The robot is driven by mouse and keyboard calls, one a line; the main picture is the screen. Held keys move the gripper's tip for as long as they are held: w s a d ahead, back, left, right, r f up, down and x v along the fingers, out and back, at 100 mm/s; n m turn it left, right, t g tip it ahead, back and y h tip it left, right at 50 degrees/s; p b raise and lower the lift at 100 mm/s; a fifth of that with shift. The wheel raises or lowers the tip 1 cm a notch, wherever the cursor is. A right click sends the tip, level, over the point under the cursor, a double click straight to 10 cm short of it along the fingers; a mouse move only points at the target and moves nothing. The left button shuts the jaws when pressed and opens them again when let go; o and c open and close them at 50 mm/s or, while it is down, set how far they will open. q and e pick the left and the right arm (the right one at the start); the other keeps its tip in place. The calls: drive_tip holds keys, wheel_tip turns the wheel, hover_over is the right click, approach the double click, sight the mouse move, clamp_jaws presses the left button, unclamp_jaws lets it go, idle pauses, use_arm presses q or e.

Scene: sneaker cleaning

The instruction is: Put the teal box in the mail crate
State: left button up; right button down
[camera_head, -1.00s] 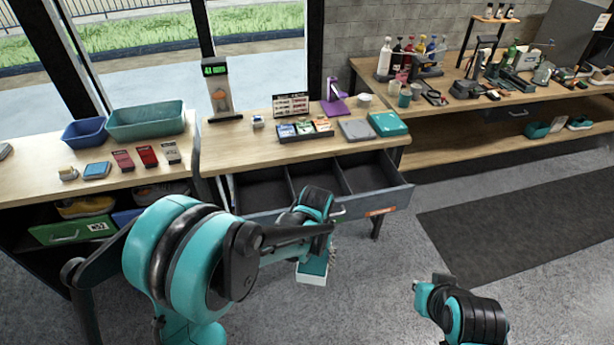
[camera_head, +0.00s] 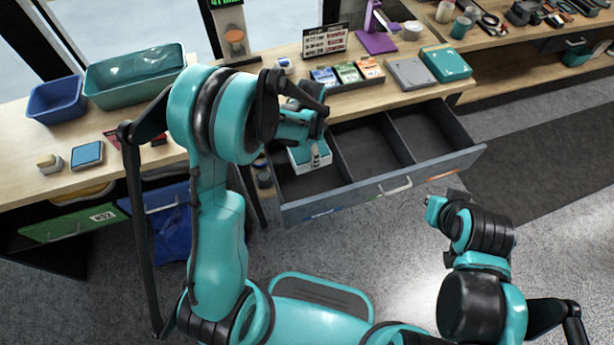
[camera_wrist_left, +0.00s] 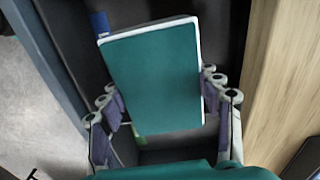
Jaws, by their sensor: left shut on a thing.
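My left gripper (camera_head: 306,140) is shut on a teal box with a white lower edge (camera_head: 314,160). It holds the box at the left compartment of the open drawer (camera_head: 400,180). In the left wrist view the box (camera_wrist_left: 155,80) sits between the fingers of the gripper (camera_wrist_left: 160,95), its flat teal face toward the camera. How far it is above the drawer floor is unclear. Another teal box (camera_head: 446,66) lies on the bench at right. I cannot tell which container is the mail crate. My right gripper (camera_head: 434,207) is low at right, its jaws unclear.
A blue bin (camera_head: 56,102) and a larger teal bin (camera_head: 134,78) stand on the left bench. A green crate (camera_head: 72,226) and a blue one (camera_head: 158,198) sit below. The drawer's middle and right compartments look empty. Small card boxes (camera_head: 346,72) stand on the bench.

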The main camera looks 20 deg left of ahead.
use_arm(q)
drive_tip(key=shift+a+f+m, duration=0.15)
drive_tip(key=shift+f+m, duration=0.15)
drive_tip(key=shift+f, duration=0.05)
wheel_tip(320, 180, down, 10)
drive_tip(key=b, duration=0.4)
drive_tip(key=shift+w+r, duration=0.1)
drive_tip(key=shift+r, duration=0.05)
drive_tip(key=o, duration=1.3)
drive_tip(key=shift+o, duration=0.2)
